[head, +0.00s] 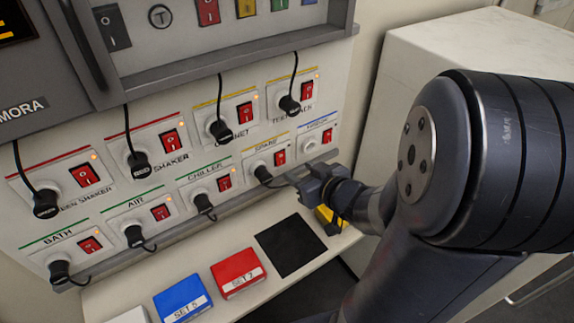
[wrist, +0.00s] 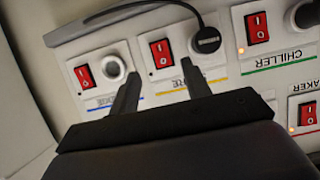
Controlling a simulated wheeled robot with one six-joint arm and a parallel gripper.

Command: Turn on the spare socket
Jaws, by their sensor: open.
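The spare socket plate (head: 254,160) has a yellow stripe and sits in the lower row of the socket panel. It carries a red rocker switch (head: 281,157) and a black plug (head: 262,174) with a cable. In the wrist view the plate appears upside down, with its red switch (wrist: 161,53) left of the plug (wrist: 207,41). My gripper (head: 308,188) is just in front of the panel, below and right of this switch. In the wrist view my gripper (wrist: 160,70) is open and empty, its fingertips either side of the switch. I cannot tell whether they touch the plate.
A blue-striped socket (head: 309,145) without a plug is right of the spare one; the chiller socket (head: 206,187) is left. A grey rail runs under the lower row. On the ledge below are a black square (head: 291,245), a red box (head: 238,271) and a blue box (head: 183,299).

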